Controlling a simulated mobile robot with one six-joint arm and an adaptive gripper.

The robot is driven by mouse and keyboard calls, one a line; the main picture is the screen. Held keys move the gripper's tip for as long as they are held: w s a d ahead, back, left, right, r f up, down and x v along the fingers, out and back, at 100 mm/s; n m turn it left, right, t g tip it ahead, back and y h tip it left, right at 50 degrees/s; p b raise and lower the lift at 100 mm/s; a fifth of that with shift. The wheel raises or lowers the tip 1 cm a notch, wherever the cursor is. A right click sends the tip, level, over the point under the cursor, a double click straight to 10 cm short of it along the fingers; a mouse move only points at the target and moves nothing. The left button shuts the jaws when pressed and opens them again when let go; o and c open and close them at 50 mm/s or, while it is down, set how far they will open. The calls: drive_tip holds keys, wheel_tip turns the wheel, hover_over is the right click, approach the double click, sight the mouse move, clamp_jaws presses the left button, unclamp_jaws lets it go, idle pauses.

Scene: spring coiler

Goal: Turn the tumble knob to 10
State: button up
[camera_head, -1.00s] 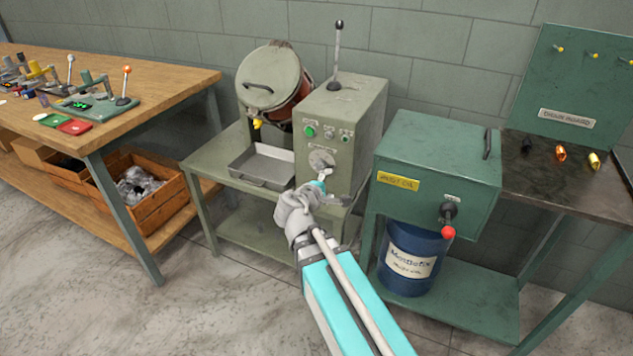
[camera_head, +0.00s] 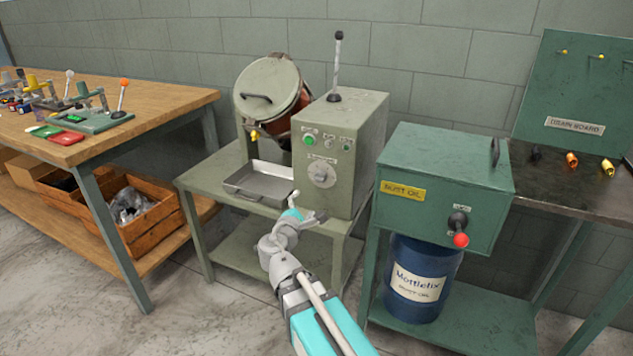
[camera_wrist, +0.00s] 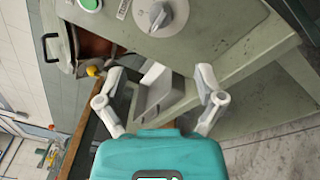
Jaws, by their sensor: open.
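The tumble knob (camera_head: 322,173) is a round grey dial with a raised grip bar, low on the front of the grey-green machine box (camera_head: 350,140). It also shows in the wrist view (camera_wrist: 158,17) at the top edge. Its scale marks are too small to read, so I cannot tell its setting. My gripper (camera_head: 305,203) is below and slightly left of the knob in the head view, apart from it. In the wrist view my gripper (camera_wrist: 158,82) has its fingers spread wide with nothing held between them.
A metal tray (camera_head: 258,178) sits on the machine's stand, left of the knob, below a tilted drum (camera_head: 270,90). A green button (camera_head: 309,140) is above the knob. A green quench box (camera_head: 440,180) with a red-knobbed lever (camera_head: 461,239) stands right, over a blue barrel (camera_head: 418,280).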

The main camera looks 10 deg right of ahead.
sight(318, 180)
drive_tip(key=x, duration=1.4)
idle(0.4)
